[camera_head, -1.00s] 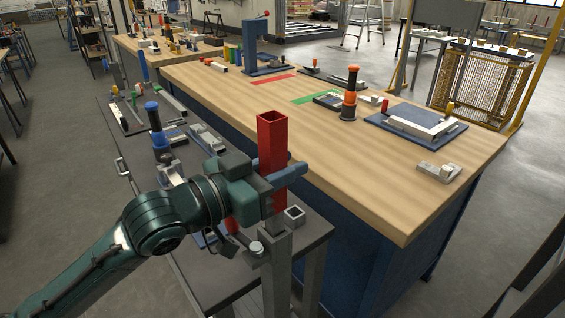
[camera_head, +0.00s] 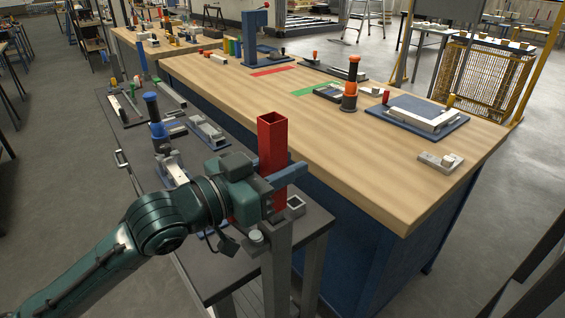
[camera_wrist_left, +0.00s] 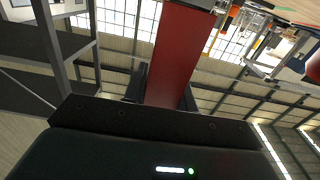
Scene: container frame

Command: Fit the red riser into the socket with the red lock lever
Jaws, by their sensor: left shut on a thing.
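The red riser (camera_head: 272,140), an upright square tube with an open top, stands above the near corner of the dark side bench. My left gripper (camera_head: 284,184) is shut on it, and the riser also shows in the left wrist view (camera_wrist_left: 178,60). A grey square post (camera_head: 277,240) stands directly below the riser in the head view. The riser's lower end is largely hidden by the gripper, so I cannot tell how far it sits in the post. No red lock lever can be made out clearly. My right gripper is not in view.
A grey square socket piece (camera_head: 296,205) lies close to the right of the post. The dark side bench (camera_head: 220,279) carries a blue-topped tool (camera_head: 154,120) and several metal parts. The wooden table (camera_head: 370,190) stands just right, its near corner clear.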

